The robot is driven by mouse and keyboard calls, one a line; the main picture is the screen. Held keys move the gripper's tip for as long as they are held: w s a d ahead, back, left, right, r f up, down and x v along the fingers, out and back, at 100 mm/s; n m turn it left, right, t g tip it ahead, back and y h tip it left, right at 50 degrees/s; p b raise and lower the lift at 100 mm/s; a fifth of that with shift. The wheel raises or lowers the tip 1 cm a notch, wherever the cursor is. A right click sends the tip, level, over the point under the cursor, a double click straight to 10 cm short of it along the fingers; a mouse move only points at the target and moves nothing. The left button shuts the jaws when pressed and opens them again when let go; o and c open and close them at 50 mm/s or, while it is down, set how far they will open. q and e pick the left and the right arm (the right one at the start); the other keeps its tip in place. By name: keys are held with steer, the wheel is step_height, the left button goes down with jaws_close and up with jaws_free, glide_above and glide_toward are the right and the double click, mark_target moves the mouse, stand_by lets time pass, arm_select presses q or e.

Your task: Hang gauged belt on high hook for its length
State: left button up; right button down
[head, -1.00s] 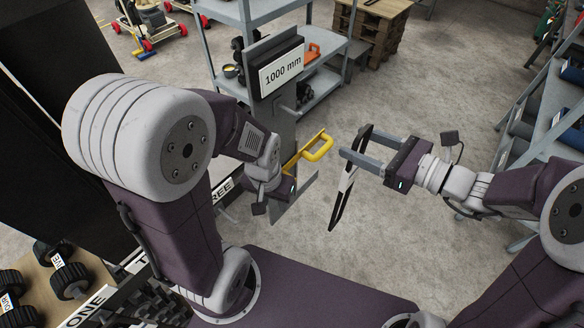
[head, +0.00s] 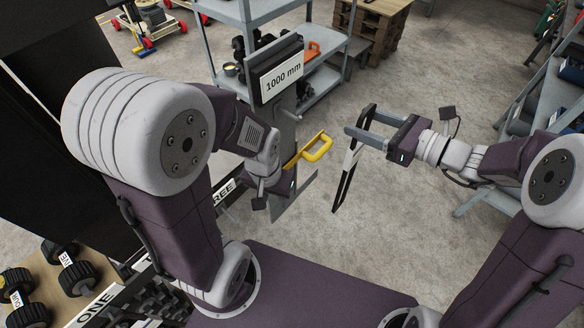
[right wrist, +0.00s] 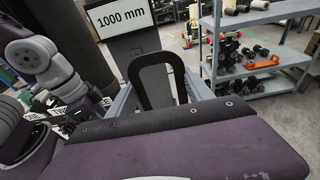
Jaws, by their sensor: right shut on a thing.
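A black belt loop (head: 343,183) with a white patch hangs from my right gripper (head: 359,124), which is shut on it, above open floor. In the right wrist view the belt (right wrist: 140,88) stands upright as a narrow loop between the fingers. The gauge post carries a "1000 mm" display (head: 281,79), also in the right wrist view (right wrist: 121,18). A yellow handle (head: 319,148) sits lower on the post side. My left gripper (head: 291,186) is near that handle; its fingers are partly hidden and I cannot tell whether they hold anything. I cannot make out a high hook.
A grey shelf rack (head: 318,85) with dumbbells and an orange handle stands behind the post. A blue-grey rack (head: 560,105) stands at the right. Floor (head: 420,250) between belt and right rack is clear.

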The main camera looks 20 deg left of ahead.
steer(key=w+r+p, duration=0.3)
steer(key=w+p, duration=0.2)
steer(key=w, duration=0.3)
steer(key=w+r+p, duration=0.4)
steer(key=w+p, duration=0.2)
steer(key=w, duration=0.3)
steer(key=shift+w+a, duration=0.15)
steer(key=shift+a, duration=0.05)
stand_by(1.3)
steer(key=shift+r, duration=0.1)
stand_by(0.8)
